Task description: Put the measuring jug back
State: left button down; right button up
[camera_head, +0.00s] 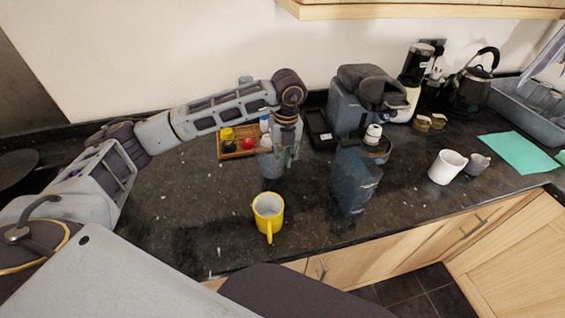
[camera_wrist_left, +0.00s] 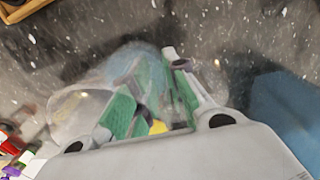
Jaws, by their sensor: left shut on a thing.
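The clear, see-through measuring jug (camera_head: 271,168) is at the middle of the dark granite worktop, beneath my left gripper (camera_head: 284,160). My left gripper is shut on it, with the fingers partly hiding it. In the left wrist view, the jug (camera_wrist_left: 80,112) shows as a clear, blurry shape around and beyond the green-padded fingertips (camera_wrist_left: 153,105). I cannot tell whether its base touches the worktop. My right gripper is not in view.
A yellow mug (camera_head: 268,225) stands in front of the jug. A wooden tray (camera_head: 228,155) with small bottles lies behind it. A dark blue box (camera_head: 355,182) and a coffee machine (camera_head: 346,108) stand to the right. White cups (camera_head: 446,168) stand farther right. The left worktop is clear.

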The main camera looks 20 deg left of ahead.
aim_at(282, 163)
pick_arm(q)
jog(key=shift+f, duration=1.4)
jog(key=c, duration=1.9)
grip_release()
jog(key=shift+f, duration=0.1)
jog(key=o, duration=0.5)
jog(key=shift+r, duration=0.9)
jog(key=r, duration=0.9)
jog(key=shift+w+d+r+b, duration=0.1)
jog(key=shift+w+d+b, duration=0.15)
jog(key=shift+b, duration=0.15)
jog(key=shift+r, duration=0.65)
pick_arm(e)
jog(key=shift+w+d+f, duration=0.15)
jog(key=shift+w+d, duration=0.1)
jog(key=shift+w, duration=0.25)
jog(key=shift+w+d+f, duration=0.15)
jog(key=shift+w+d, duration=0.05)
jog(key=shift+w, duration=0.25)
